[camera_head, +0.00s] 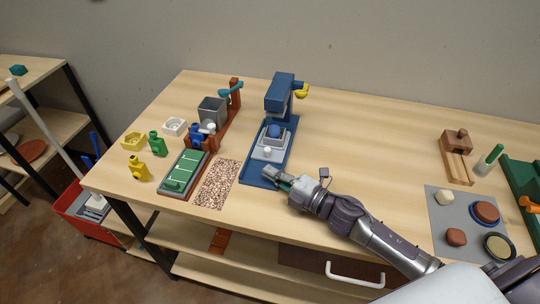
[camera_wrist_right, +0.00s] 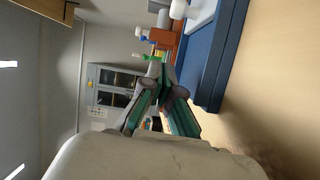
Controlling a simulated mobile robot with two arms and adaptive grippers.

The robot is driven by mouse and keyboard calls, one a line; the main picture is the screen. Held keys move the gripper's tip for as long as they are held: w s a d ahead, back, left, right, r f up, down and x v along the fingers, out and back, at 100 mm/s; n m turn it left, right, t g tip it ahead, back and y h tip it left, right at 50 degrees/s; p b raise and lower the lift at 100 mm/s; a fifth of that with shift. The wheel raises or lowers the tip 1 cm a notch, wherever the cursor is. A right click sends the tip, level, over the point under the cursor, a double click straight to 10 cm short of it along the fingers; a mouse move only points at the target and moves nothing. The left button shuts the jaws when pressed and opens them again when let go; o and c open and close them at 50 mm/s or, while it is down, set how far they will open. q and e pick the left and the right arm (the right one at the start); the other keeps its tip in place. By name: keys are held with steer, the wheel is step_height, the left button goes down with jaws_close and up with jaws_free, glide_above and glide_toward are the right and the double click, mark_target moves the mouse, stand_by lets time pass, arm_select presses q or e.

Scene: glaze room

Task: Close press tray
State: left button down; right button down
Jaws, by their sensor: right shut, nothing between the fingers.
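The blue press (camera_head: 283,95) stands at the back middle of the workbench, with a yellow part on its upper right. Its light grey tray (camera_head: 275,155) lies on the long blue base (camera_head: 254,172), forward of the press column. A white knob (camera_head: 267,150) shows at the tray's front, and a blue rounded part sits behind it. My right gripper (camera_head: 268,174) is shut and empty at the front end of the base, short of the knob. In the wrist view its closed fingertips (camera_wrist_right: 165,75) are beside the blue base (camera_wrist_right: 215,55). Contact cannot be told. My left gripper is out of view.
Left of the press are a speckled mat (camera_head: 216,184), a green panel (camera_head: 184,172), and a red-brown stand (camera_head: 228,125) with a grey hopper. A grey mat (camera_head: 445,219) with round pieces lies at right. The bench between press and wooden block (camera_head: 457,155) is clear.

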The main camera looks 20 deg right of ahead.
mark_target(274, 156)
steer(key=x, duration=0.3)
steer(key=shift+w+d+p, duration=0.25)
steer(key=shift+w+p, duration=0.05)
steer(key=shift+w, duration=0.05)
steer(key=shift+w+d+f, duration=0.1)
steer(key=shift+w+d, duration=0.55)
steer(key=shift+d, duration=0.15)
steer(key=shift+w+d, duration=0.3)
steer(key=shift+d, duration=0.05)
steer(key=w+d, duration=0.1)
steer(key=w+d+b, duration=0.1)
steer(key=w, duration=0.1)
steer(key=shift+f, duration=0.1)
steer(key=shift+w+d, duration=0.1)
